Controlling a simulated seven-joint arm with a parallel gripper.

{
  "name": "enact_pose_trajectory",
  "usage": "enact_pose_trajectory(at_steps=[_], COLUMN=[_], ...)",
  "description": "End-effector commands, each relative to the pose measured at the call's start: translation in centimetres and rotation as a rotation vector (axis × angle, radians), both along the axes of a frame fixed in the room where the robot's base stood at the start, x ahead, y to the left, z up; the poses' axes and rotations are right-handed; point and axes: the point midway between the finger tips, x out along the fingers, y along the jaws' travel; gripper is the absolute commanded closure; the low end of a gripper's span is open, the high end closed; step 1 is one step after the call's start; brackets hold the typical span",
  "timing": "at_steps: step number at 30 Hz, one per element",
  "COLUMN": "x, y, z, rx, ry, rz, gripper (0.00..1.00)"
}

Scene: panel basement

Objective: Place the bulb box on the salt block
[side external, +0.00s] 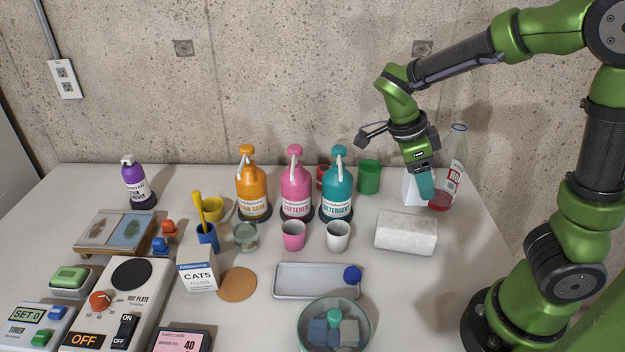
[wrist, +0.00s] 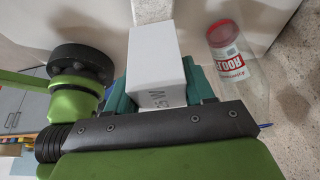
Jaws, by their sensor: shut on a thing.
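The bulb box (side external: 410,188) is a white carton at the back right of the table, partly hidden behind my gripper in the side view. My gripper (side external: 425,184) points down and is shut on it. In the wrist view the bulb box (wrist: 158,62) sits between the two teal fingers, with grey "W" lettering near its lower end. I cannot tell whether it touches the table. The salt block (side external: 405,233) is a rough whitish slab lying nearer the camera, apart from the box, with a bare top. A pale block at the top of the wrist view (wrist: 152,10) looks like it.
A clear bottle with a red lower part (side external: 443,196) stands close right of the bulb box. A green cup (side external: 369,177) and a teal detergent bottle (side external: 337,195) stand to the left. A metal tray (side external: 300,281) and a glass bowl (side external: 309,338) lie left and in front of the block.

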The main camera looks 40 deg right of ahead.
Motion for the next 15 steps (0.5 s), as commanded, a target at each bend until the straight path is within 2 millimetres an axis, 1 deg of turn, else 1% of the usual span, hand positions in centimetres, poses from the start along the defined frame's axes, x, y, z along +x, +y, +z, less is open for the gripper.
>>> enact_pose_trajectory(at_steps=[1, 3, 7, 12, 15], x=[-0.1, -0.1, 0.0, -0.1, 0.0], y=[0.0, 0.0, 0.0, 0.0, 0.0], z=[-0.9, -1.8, -3.1, -5.6, -6.3], rx=[-0.003, -0.002, -0.002, -0.002, 0.000], ry=[0.004, 0.003, 0.002, 0.004, 0.001], rz=[0.000, 0.000, 0.001, -0.002, -0.001], gripper=[0.77, 0.77, 0.77, 0.77, 0.77])
